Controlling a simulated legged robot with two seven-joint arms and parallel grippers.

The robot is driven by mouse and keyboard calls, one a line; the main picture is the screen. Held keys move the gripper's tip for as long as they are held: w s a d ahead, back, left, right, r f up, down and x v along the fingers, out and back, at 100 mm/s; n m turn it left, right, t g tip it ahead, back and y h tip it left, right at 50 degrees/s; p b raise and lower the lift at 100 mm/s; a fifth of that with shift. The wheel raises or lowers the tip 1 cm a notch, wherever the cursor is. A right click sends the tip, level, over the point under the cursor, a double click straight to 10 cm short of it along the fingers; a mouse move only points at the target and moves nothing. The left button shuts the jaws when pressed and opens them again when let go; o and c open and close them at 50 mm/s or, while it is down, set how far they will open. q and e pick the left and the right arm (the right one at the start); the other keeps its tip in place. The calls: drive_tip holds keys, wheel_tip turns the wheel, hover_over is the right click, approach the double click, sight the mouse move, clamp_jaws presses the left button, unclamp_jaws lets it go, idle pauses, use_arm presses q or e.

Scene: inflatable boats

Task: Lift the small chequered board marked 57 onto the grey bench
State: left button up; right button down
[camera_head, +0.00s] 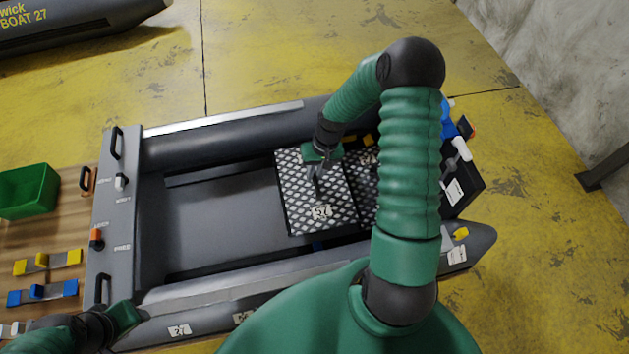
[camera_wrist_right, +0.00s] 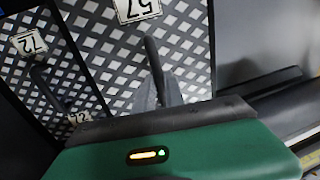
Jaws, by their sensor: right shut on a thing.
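The small chequered board marked 57 (camera_head: 296,212) is inside the grey boat, right of its middle. It also fills the middle of the right wrist view (camera_wrist_right: 190,55). My right gripper (camera_head: 317,182) is over it, shut on its dark upright handle (camera_wrist_right: 153,58). I cannot tell whether the board is clear of what lies under it. A flat grey surface (camera_head: 220,215) lies left of the board inside the boat; I cannot tell for sure if this is the grey bench. My left gripper (camera_head: 126,315) is at the lower left, its fingers unclear.
Another chequered board marked 72 (camera_wrist_right: 60,75) lies beside board 57. A grey panel with knobs and handles (camera_head: 112,255) crosses the boat's left end. A green bin (camera_head: 28,190) and blue and yellow pieces stand on a wooden surface at left. Dark tubes flank the boat's inside.

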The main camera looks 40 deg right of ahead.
wheel_tip(320, 180, up, 2)
drive_tip(key=shift+r+p, duration=0.2)
drive_tip(key=shift+p, duration=0.2)
wheel_tip(320, 180, up, 3)
drive_tip(key=p, duration=0.2)
drive_tip(key=shift+f+p, duration=0.1)
drive_tip(key=shift+p, duration=0.25)
wheel_tip(320, 180, up, 12)
drive_tip(key=p, duration=1.1)
drive_tip(key=shift+r, duration=0.2)
